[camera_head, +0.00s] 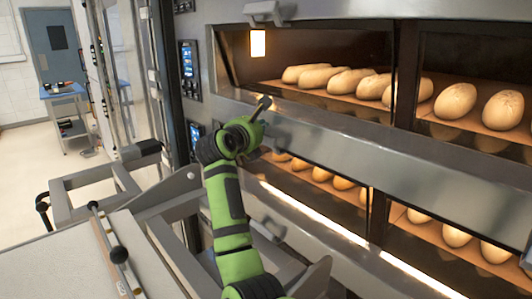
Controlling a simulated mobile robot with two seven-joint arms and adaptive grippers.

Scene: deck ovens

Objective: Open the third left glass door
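The deck oven fills the right side, with two lit decks in view. The upper deck's left glass door (318,46) and the lower deck's left glass door (335,205) show bread behind them. I cannot tell from this view which is the third. A wide steel bar (390,150) runs between the decks. My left gripper is not in view.
Loaves (350,81) lie on the upper deck, with more on the lower one. Control panels (189,68) are left of the doors. A wheeled loader frame (165,192) stands close at the left. A blue-topped table (62,91) stands far back on open floor.

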